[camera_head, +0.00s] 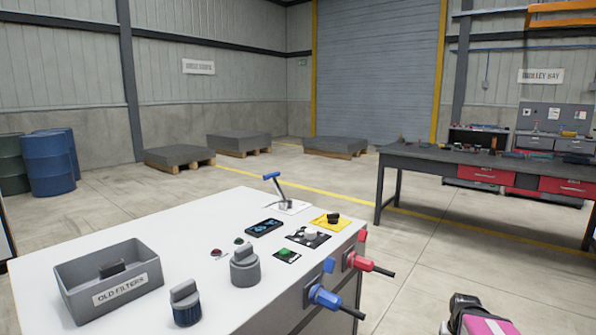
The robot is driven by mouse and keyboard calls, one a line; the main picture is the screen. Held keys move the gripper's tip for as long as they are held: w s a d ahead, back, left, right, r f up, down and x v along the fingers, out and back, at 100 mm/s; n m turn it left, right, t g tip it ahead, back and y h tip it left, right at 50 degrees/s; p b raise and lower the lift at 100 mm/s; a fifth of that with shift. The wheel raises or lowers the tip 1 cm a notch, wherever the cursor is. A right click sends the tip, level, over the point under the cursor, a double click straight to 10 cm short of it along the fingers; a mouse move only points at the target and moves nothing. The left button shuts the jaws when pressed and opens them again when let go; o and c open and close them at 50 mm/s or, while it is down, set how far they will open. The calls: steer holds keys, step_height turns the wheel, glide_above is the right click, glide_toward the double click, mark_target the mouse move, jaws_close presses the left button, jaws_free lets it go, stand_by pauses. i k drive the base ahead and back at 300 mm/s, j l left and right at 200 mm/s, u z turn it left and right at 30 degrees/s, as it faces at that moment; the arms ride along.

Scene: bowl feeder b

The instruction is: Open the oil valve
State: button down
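A blue valve (322,293) and a red valve (359,261) stick out of the right side of the white cabinet (130,240), each with a dark lever pointing to the lower right. No label shows which one is the oil valve. A tilted metal lever with a blue grip (271,176) stands at the back of the cabinet top. A black and magenta part of my arm or gripper (472,314) shows at the bottom right edge, apart from the valves and to their right. Its fingertips are not clear, so I cannot tell whether it is open or shut.
On the cabinet top are a grey bin (82,276) marked OLD FILTERS, a blue-based canister (186,304), a grey canister (244,266), a yellow plate with a black knob (332,220) and small panels. A workbench (420,156) stands at the right. Floor between is clear.

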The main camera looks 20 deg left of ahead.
mark_target(272, 176)
steer(key=i+u, duration=0.1)
steer(key=i, duration=0.45)
steer(key=i+l+u, duration=0.1)
steer(key=i, duration=0.45)
steer(key=i+l+u, duration=0.1)
steer(key=i, duration=0.45)
steer(key=i+l+u, duration=0.1)
steer(key=i+u, duration=0.15)
steer(key=u, duration=0.15)
steer(key=i+l+u, duration=0.15)
steer(key=u, duration=0.25)
steer(key=i+l+u, duration=0.4)
steer(key=l+u, duration=0.15)
steer(key=u, duration=0.25)
steer(key=i+l+u, duration=0.15)
steer(key=l+u, duration=0.25)
steer(key=i+l+u, duration=0.1)
steer(key=l+u, duration=0.75)
steer(key=l, duration=0.2)
